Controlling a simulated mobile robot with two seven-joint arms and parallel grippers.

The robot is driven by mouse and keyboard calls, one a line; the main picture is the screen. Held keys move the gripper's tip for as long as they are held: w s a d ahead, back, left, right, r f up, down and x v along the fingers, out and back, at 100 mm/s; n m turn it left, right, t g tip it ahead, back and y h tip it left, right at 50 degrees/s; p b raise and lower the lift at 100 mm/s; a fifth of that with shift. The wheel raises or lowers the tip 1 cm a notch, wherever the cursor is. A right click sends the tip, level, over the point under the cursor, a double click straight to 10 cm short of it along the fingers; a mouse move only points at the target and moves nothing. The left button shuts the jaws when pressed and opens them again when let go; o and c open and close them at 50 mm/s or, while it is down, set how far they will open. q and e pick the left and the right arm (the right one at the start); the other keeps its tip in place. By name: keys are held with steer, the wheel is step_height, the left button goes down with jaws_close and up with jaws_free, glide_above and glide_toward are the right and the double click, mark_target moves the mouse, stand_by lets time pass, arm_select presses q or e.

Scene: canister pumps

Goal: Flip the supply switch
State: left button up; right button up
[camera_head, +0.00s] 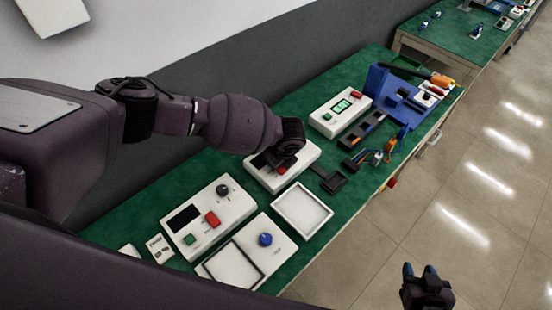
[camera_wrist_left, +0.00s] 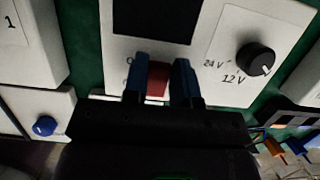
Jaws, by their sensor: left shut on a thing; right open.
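A white supply box (camera_wrist_left: 207,88) has a dark display, a red switch (camera_wrist_left: 157,80) and a black knob (camera_wrist_left: 255,60) marked 24 V and 12 V. In the left wrist view, the blue fingertips of my left gripper (camera_wrist_left: 160,84) are on either side of the red switch and shut on it. In the head view, my left gripper (camera_head: 287,158) reaches down over this box (camera_head: 262,177) and hides part of its top; a bit of red (camera_head: 281,169) shows under it. My right gripper (camera_head: 421,271) is open and empty, low over the floor.
On the green bench (camera_head: 130,209) stand another white box (camera_head: 213,238) with a red switch, a white tray (camera_head: 301,211), a panel with a blue knob (camera_head: 265,239), a box with a green display (camera_head: 340,106) and a blue stand (camera_head: 375,80). The floor at right is clear.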

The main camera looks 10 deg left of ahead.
mark_target(284, 172)
arm_select(q)
steer(key=o, duration=0.9)
steer(key=v, duration=1)
steer(key=shift+d+r, duration=0.15)
steer(key=shift+r, duration=0.2)
steer(key=shift+s, duration=0.15)
